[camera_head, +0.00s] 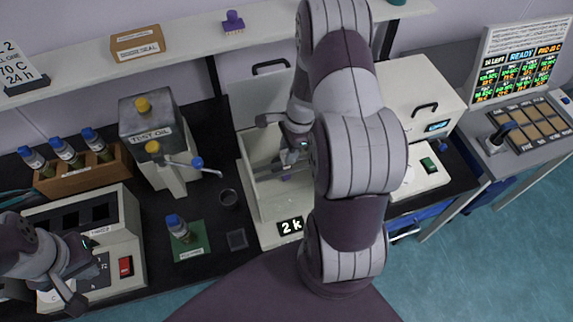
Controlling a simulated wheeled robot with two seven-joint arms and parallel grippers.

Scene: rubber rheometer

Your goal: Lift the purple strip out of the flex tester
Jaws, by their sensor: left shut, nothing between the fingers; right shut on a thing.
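The flex tester (266,215) is most likely the cream box with the raised lid and the "2 k" display, in the middle of the bench. A small bit of purple, which looks like the purple strip (287,178), shows inside it. My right gripper (290,158) is over the open box, shut, with the purple bit just under its fingers. My arm hides much of the box's right side and the grip itself. My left gripper (74,283) is shut and empty, at lower left by a cream device with a red switch (126,266).
A test oil tank (150,125) with a tap stands left of the tester. A bottle rack (80,172) is at left. A shelf (190,45) runs behind.

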